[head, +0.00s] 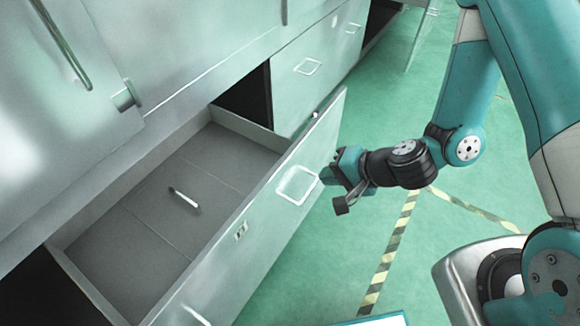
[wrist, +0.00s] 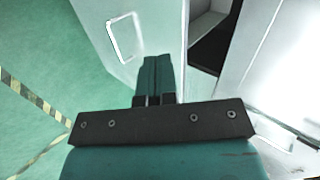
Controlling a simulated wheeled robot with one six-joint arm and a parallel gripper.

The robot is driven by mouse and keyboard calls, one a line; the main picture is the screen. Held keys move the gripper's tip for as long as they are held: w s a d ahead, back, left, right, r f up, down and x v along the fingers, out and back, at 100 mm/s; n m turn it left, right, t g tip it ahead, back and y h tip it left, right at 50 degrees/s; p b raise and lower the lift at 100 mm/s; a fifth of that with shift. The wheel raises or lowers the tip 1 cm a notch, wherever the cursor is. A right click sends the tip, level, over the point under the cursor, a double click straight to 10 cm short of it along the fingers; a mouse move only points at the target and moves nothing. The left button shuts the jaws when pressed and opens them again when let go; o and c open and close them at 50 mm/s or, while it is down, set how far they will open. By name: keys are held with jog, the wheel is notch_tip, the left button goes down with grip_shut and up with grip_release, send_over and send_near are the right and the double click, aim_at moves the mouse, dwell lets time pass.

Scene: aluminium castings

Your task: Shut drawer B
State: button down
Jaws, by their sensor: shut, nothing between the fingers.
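A pale green drawer (head: 262,226) is pulled far out of the cabinet in the head view. Its front carries a rectangular pull handle (head: 297,185) and a small label that I cannot read for certain. My gripper (head: 326,177) is shut and empty, close to the outer face of the drawer front, just right of the handle. I cannot tell whether it touches. In the wrist view the shut fingers (wrist: 157,75) point at the drawer front, with the handle (wrist: 125,37) up to their left.
The cabinet (head: 190,55) fills the left and back. Another drawer front (head: 310,75) with a handle stands beyond the open drawer.

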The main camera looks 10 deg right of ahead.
jog(key=d+f+m, duration=0.1)
jog(key=f, duration=0.1)
send_near(282, 176)
jog(key=shift+h, duration=0.4)
jog(key=x, duration=0.5)
jog(key=shift+s+a+f+p, duration=0.15)
jog(key=shift+a+f+p, duration=0.15)
jog(key=shift+w+a+f, duration=0.15)
jog(key=shift+w+a, duration=0.25)
